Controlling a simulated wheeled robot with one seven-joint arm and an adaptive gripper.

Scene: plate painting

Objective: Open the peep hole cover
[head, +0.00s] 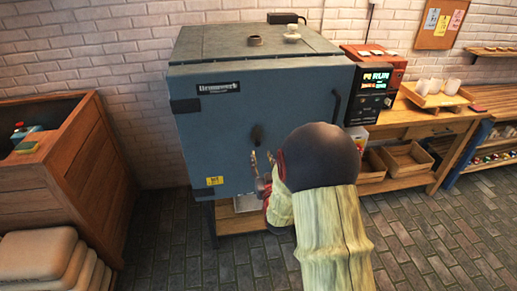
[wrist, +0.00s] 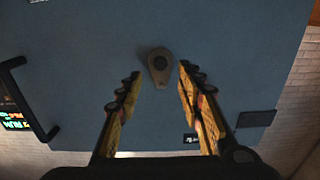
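The blue-grey kiln (head: 290,110) stands against the brick wall, with its front door closed. The small dark peep hole cover (head: 257,135) sits near the middle of the door. In the wrist view the cover (wrist: 160,66) is a tan, teardrop-shaped piece with a dark round centre, its narrow end pointing down in that picture. My gripper (head: 262,165) is just below the cover in the head view. In the wrist view my gripper (wrist: 160,75) is open, its yellow fingers on either side of the cover with gaps to both. I see no contact.
The door handle (head: 337,106) is at the door's right edge; it also shows at the left in the wrist view (wrist: 22,95). A control box (head: 375,85) stands right of the kiln. Brick floor (head: 440,245) lies open at the right.

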